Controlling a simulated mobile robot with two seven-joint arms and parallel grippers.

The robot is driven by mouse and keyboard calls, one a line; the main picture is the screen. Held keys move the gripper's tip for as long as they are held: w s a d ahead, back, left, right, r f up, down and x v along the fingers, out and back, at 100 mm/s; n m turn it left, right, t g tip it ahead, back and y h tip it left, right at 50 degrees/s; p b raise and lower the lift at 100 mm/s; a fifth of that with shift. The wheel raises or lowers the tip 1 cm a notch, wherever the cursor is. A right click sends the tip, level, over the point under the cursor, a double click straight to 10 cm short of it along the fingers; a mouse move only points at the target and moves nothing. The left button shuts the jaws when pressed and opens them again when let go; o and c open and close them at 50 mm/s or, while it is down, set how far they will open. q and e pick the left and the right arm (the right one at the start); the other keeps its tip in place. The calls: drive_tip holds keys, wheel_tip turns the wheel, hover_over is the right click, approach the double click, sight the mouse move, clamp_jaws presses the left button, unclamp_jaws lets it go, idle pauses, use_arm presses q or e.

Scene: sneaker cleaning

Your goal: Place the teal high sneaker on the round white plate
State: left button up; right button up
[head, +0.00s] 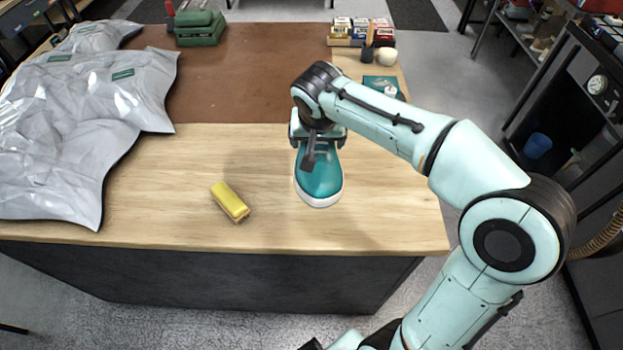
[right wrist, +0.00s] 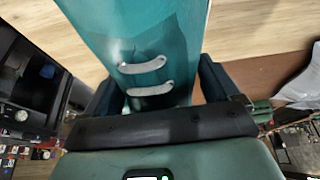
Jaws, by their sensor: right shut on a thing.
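The teal high sneaker (head: 320,182) has a white sole edge and points its toe toward the front of the table in the head view. My right gripper (head: 316,150) is shut on it near its upper part. In the right wrist view the teal sneaker (right wrist: 140,45) with pale laces fills the space between the fingers. The sneaker is over the bare wood; its height above the table is hard to tell. I see no round white plate in either view; the arm and gripper hide part of the table. My left gripper is not in view.
A yellow block-like object (head: 230,202) lies left of the sneaker. Grey plastic bags (head: 90,110) cover the table's left side. A brown mat (head: 250,75) lies behind. Small boxes (head: 350,30) and a green case (head: 198,28) stand at the back. Wood at front is mostly clear.

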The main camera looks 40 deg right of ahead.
wheel_tip(320, 180, down, 15)
drive_tip(key=shift+r+b, duration=0.15)
drive_tip(key=shift+b, duration=0.65)
drive_tip(key=o, duration=1.2)
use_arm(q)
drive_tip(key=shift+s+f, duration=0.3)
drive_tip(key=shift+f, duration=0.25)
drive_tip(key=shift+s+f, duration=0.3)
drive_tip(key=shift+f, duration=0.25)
use_arm(e)
drive_tip(key=shift+r, duration=0.1)
